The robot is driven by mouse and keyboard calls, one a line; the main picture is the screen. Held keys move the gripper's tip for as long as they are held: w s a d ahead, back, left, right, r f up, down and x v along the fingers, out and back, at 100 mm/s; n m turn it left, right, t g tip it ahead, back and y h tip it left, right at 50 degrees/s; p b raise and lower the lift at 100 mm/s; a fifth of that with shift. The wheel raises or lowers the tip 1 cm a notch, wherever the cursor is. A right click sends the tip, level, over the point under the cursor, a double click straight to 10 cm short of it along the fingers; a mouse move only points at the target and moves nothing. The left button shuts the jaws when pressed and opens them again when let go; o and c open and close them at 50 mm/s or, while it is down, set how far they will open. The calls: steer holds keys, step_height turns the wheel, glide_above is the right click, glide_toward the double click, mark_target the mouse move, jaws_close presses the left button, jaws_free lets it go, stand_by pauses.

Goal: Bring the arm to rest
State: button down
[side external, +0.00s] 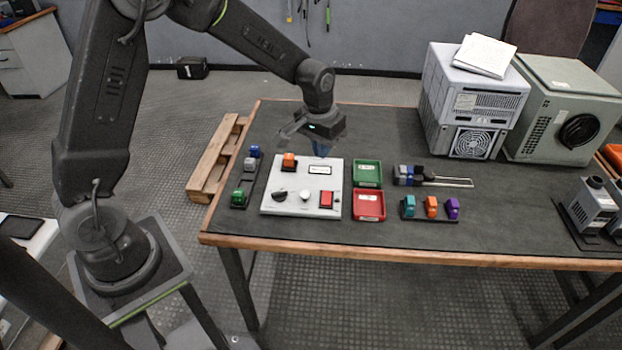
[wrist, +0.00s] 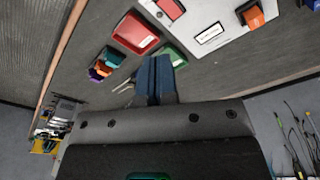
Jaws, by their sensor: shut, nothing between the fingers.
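My gripper (side external: 322,148) hangs above the back edge of the white panel, pointing down. In the wrist view its blue fingers (wrist: 156,78) are together with nothing between them. The white panel (side external: 285,207) lies on the dark table and carries an orange block (side external: 289,160), a small display (side external: 320,169), a black knob, a white knob and a red block (side external: 326,199). My gripper is apart from all of them.
A green tray (side external: 367,173) and a red tray (side external: 369,206) sit right of the panel. Racks with coloured blocks stand left (side external: 238,197) and right (side external: 431,207). Large grey cabinets (side external: 473,105) fill the table's back right. Bare table (side external: 350,245) lies in front.

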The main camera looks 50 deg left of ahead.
steer(key=s+d+r+m+t, duration=0.1)
steer(key=s+d+r+t, duration=0.1)
steer(key=s+r, duration=1.1)
steer(key=s+d+r+m+t, duration=0.1)
steer(key=s+r+t, duration=0.1)
steer(key=s, duration=0.9)
steer(key=shift+s+r, duration=0.15)
steer(key=shift+r, duration=0.45)
